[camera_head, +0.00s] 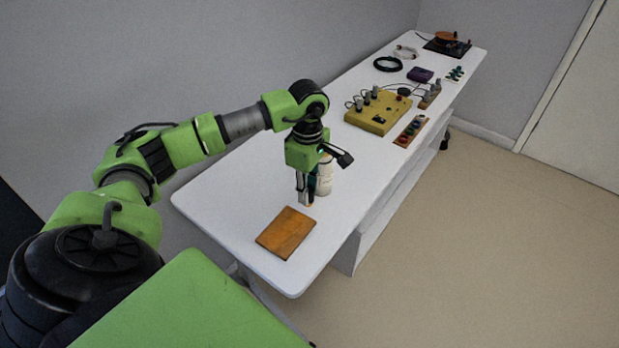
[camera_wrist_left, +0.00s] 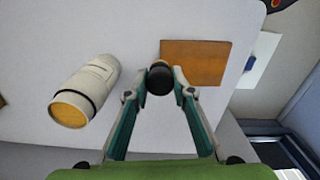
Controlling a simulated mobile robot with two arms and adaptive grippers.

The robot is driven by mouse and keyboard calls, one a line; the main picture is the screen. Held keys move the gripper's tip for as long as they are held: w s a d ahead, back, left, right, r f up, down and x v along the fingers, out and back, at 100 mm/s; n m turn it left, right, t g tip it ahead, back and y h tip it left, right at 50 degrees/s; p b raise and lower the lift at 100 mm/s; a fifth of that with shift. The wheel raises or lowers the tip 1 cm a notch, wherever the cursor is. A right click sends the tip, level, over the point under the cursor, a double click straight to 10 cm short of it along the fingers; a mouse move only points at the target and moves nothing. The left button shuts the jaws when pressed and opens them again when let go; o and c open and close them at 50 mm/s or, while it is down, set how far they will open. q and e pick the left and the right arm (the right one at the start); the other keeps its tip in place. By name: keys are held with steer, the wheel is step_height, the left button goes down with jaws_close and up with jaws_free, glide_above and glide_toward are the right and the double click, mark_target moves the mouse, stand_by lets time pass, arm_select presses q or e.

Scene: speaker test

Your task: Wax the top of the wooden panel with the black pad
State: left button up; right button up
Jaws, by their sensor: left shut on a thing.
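The wooden panel (camera_head: 286,233) is a flat orange-brown rectangle lying near the close end of the white table. It also shows in the left wrist view (camera_wrist_left: 200,62). My left gripper (camera_head: 304,197) points down just beyond the panel's far edge. In the left wrist view the gripper (camera_wrist_left: 160,88) is shut on the black pad (camera_wrist_left: 160,77), a dark round piece between its fingertips. The pad's underside is hidden, and I cannot tell how high it is above the table. In the head view the pad is too small to make out. My right gripper is not in view.
The table (camera_head: 225,195) is bare left of the panel.

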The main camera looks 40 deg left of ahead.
arm_select(q)
steer(key=shift+r+p, duration=0.5)
steer(key=shift+r, duration=0.8)
steer(key=shift+d, duration=0.1)
